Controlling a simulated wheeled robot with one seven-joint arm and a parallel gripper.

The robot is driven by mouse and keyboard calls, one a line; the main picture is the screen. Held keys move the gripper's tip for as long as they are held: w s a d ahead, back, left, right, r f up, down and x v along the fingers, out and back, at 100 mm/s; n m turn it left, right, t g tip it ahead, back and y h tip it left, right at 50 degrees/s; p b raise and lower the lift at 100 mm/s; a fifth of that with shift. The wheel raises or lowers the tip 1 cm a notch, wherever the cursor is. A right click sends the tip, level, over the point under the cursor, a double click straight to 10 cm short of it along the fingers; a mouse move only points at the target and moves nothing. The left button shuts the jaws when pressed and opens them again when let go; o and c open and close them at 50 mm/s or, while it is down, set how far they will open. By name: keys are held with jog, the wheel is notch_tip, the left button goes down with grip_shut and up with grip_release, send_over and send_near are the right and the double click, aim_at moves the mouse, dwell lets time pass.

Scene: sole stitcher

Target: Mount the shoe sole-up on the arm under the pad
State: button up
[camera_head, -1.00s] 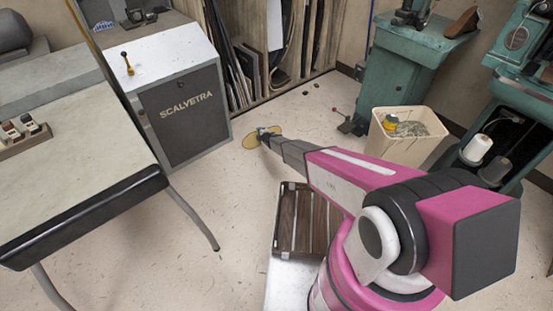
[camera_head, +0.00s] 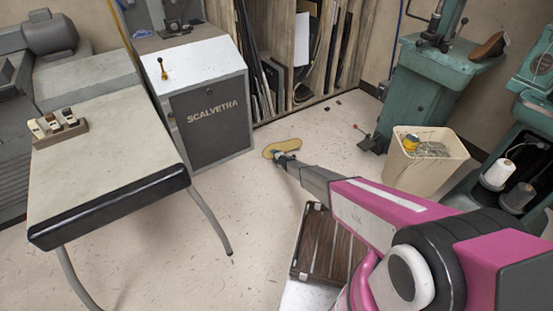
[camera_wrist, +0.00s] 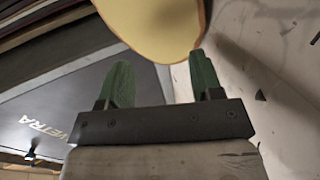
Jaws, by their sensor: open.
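A brown shoe-like object (camera_head: 488,46) lies on the right side of the green machine's top (camera_head: 450,63) in the head view. The machine's upright head and lever (camera_head: 440,25) stand to its left; arm and pad are too small to tell apart. A tan, rounded sole-shaped piece (camera_head: 281,146) is at the tip of my gripper (camera_head: 283,157). In the wrist view my gripper (camera_wrist: 158,82) is open, with two green fingers, and the tan piece (camera_wrist: 155,22) extends beyond and between their tips. I cannot tell whether they touch or what lies under the tan face.
A worktable (camera_head: 105,150) stands left, with a grey SCALVETRA cabinet (camera_head: 210,118) behind it. A cream bin (camera_head: 428,170) stands before the green machine; a second machine with thread spools (camera_head: 499,174) is at right. A slatted brown surface (camera_head: 325,248) lies below my arm. Open floor is between.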

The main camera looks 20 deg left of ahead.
aim_at(270, 154)
jog(key=shift+x, duration=2.95)
grip_shut()
jog(key=shift+o, duration=1.2)
grip_release()
jog(key=shift+s+f, duration=0.1)
jog(key=shift+s+d+f, duration=0.1)
jog(key=shift+s+d, duration=1)
jog(key=shift+d, duration=0.2)
jog(key=shift+s+d+r, duration=0.1)
jog(key=shift+s+d, duration=1)
jog(key=shift+d, duration=0.2)
jog(key=shift+s+d+f, duration=0.1)
jog(key=shift+s+d, duration=0.95)
jog(key=shift+d, duration=0.25)
